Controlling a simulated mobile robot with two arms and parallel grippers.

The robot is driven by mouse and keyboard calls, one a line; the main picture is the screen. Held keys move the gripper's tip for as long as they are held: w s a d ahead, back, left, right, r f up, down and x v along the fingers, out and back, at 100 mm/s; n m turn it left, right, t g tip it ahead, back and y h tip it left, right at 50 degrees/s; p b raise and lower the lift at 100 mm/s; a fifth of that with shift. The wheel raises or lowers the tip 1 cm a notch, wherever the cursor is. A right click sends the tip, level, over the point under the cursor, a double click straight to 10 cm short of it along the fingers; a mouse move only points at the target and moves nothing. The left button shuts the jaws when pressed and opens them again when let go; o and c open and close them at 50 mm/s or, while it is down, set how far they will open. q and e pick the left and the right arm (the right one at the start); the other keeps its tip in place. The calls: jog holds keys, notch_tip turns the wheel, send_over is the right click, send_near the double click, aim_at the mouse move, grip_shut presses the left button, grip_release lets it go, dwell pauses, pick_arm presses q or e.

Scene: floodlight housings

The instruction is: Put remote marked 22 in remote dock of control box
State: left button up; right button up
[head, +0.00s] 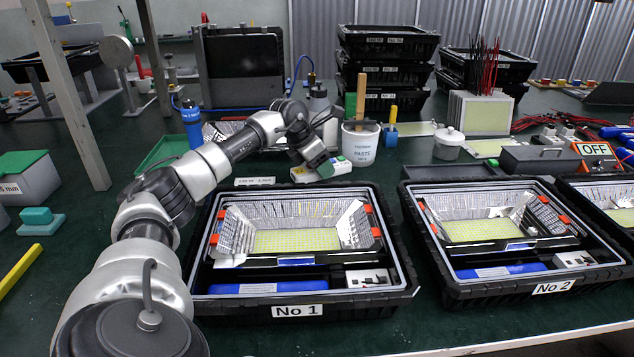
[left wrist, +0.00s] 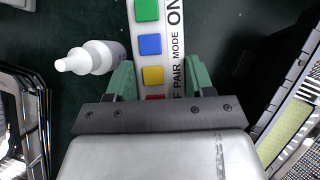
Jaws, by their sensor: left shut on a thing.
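My left gripper (head: 322,166) is behind case No 1, pointing down at the table. In the left wrist view its green fingers (left wrist: 160,78) are shut on a white remote (left wrist: 152,42) with green, blue, yellow and red buttons and the printed words PAIR, MODE and ON. The remote also shows in the head view (head: 304,174), partly covered by the gripper. No number 22 is readable on it. I cannot tell whether it touches the table. A dark grey box (head: 541,160) beside the OFF sign may be the control box; no dock is clear.
Black cases No 1 (head: 298,312) and No 2 (head: 552,289) stand in front, holding floodlight housings. A paste tub (head: 360,146) stands right of the gripper. Stacked black crates (head: 386,72) stand behind.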

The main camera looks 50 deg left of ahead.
aim_at(317, 179)
pick_arm(q)
jog(key=shift+s+a+f, duration=0.15)
jog(key=shift+a+f, duration=0.1)
jog(key=shift+a, duration=0.05)
jog(key=shift+f, duration=0.35)
jog(key=shift+f+b, duration=0.45)
jog(key=shift+f, duration=1.15)
pick_arm(e)
jog(key=shift+w+v, duration=0.2)
jog(key=shift+v, duration=0.7)
jog(key=shift+w+v, duration=0.15)
jog(key=shift+v, duration=0.75)
pick_arm(q)
jog(key=shift+f, duration=0.1)
pick_arm(e)
jog(key=shift+r, duration=0.1)
pick_arm(q)
jog(key=o, duration=0.7)
pick_arm(e)
jog(key=shift+r, duration=0.1)
